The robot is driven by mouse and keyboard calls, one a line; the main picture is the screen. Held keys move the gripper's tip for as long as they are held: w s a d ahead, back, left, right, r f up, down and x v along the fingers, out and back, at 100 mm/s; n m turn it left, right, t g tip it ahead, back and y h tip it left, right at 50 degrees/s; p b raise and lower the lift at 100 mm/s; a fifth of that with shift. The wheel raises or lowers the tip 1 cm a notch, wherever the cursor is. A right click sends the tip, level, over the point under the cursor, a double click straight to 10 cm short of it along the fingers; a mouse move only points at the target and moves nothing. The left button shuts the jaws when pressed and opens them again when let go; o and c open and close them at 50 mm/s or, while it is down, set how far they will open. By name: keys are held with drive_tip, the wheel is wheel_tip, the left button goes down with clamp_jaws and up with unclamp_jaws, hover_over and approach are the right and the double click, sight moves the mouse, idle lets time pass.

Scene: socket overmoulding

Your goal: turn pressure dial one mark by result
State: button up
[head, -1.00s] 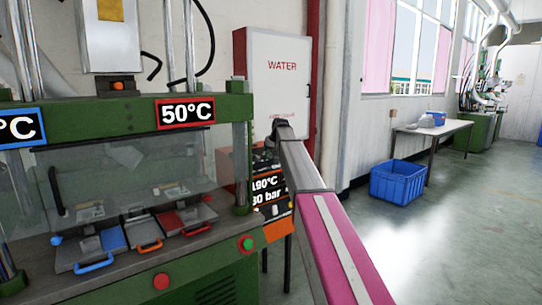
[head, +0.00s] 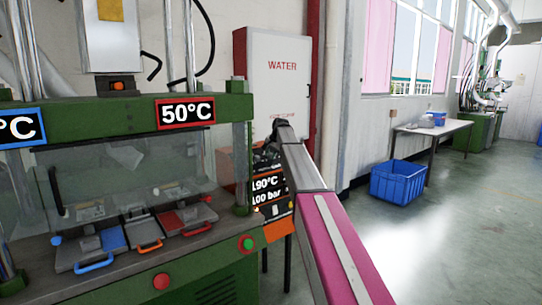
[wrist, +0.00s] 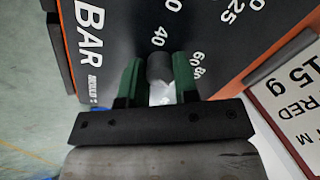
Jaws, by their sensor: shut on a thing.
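The pressure dial (wrist: 159,68) is a dark grey round knob on a black panel marked BAR, with white numbers around it. My gripper (wrist: 158,80) is shut on the dial, with one green finger on each side. A white patch shows between the fingers; I cannot tell if it is the pointer. In the head view the readout (head: 267,191) on the orange and black unit shows 190°C and 100 bar, its left edge cut off by the press. My arm hides most of the gripper and the dial there.
A green press (head: 120,110) with a 50°C sign stands at the left. A white WATER cabinet (head: 280,85) is behind the unit. A label card (wrist: 295,95) reading 15 g and RED is right of the panel in the wrist view.

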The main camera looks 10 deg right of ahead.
drive_tip(key=shift+m, duration=0.7)
drive_tip(key=o, duration=0.9)
drive_tip(key=shift+r, duration=0.1)
drive_tip(key=v, duration=1)
drive_tip(key=shift+s+d+r, duration=0.15)
drive_tip(key=shift+s+r, duration=0.05)
drive_tip(key=shift+r, duration=0.05)
